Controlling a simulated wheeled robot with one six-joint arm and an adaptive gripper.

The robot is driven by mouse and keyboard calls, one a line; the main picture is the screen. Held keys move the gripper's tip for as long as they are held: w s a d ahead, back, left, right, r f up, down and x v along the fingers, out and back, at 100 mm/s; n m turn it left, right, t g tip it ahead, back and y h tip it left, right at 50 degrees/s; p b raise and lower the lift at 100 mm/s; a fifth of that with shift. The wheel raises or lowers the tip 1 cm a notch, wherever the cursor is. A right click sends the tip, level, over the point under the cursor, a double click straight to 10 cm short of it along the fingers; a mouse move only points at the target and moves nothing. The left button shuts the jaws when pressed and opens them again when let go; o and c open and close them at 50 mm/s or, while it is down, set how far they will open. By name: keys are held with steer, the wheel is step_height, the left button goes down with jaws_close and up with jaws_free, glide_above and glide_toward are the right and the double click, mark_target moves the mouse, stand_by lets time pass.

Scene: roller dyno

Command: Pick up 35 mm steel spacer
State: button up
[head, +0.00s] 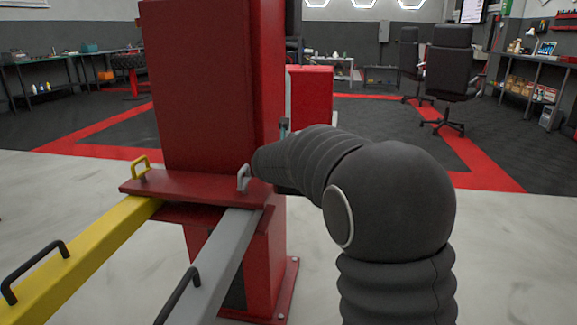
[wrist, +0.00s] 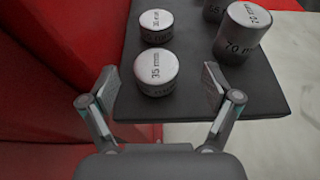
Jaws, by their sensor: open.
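The 35 mm steel spacer (wrist: 155,73) is a short, pale round cylinder with its size printed on its top and side. It stands upright on a dark tray (wrist: 205,103) in the wrist view. My gripper (wrist: 158,84) is open, with one finger to the left of this spacer and one to the right. Neither finger visibly touches it, and nothing is held. In the head view my arm hides most of the gripper, and I see no spacers there.
Another short spacer (wrist: 156,25) stands just behind; its label is hard to read. A taller 70 mm spacer (wrist: 242,32) stands to the right, beside a partly cut-off one (wrist: 215,9). A red surface (wrist: 50,75) borders the tray's left. A red column (head: 205,90) stands ahead.

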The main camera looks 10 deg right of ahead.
steer(key=w+f, duration=0.2)
steer(key=w, duration=0.1)
steer(key=shift+d+f, duration=0.2)
steer(key=shift+d, duration=0.1)
steer(key=shift+w+d+f, duration=0.2)
steer(key=shift+w, duration=0.35)
steer(key=c, duration=1.5)
steer(key=shift+o, duration=0.2)
steer(key=shift+r, duration=0.1)
